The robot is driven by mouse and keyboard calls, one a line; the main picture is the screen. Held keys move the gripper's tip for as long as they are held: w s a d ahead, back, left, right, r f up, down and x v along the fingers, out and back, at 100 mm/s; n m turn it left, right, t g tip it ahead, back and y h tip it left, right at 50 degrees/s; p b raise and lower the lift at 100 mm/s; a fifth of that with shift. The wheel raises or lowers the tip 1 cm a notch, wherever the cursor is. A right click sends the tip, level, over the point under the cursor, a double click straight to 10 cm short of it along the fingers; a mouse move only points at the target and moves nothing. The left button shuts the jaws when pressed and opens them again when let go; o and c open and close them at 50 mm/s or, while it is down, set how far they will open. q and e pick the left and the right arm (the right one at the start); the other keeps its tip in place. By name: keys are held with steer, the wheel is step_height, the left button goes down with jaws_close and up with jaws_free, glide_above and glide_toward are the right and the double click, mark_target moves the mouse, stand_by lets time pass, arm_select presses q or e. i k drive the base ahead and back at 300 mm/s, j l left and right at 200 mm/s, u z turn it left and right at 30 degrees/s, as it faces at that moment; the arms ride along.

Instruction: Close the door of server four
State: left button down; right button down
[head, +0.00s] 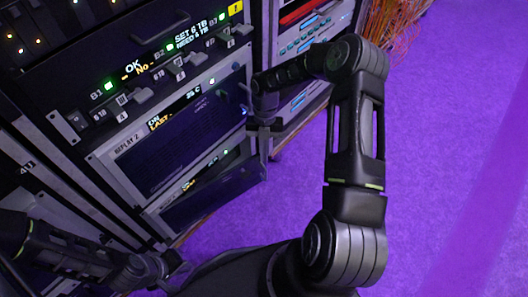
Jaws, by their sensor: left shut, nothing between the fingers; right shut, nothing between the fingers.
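The rack front holds several units, and I cannot read a label for server four. A dark panel (212,193) low in the rack sits tilted out from the front below the unit marked REPLAY 2 (165,147); it looks like an open door. My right gripper (262,132) is shut and empty at the right edge of the REPLAY 2 unit, just above that panel's right end. I cannot tell whether it touches the rack. My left gripper (167,268) is shut and empty low at the left, below the tilted panel.
The purple floor (450,150) at the right is clear.

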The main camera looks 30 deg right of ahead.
mark_target(187, 210)
steer(key=k+j, duration=0.3)
steer(key=k, duration=0.2)
steer(key=k+j+z, duration=0.15)
steer(key=j, duration=0.2)
steer(key=j+z, duration=0.1)
steer(key=j, duration=0.2)
steer(key=k, duration=0.05)
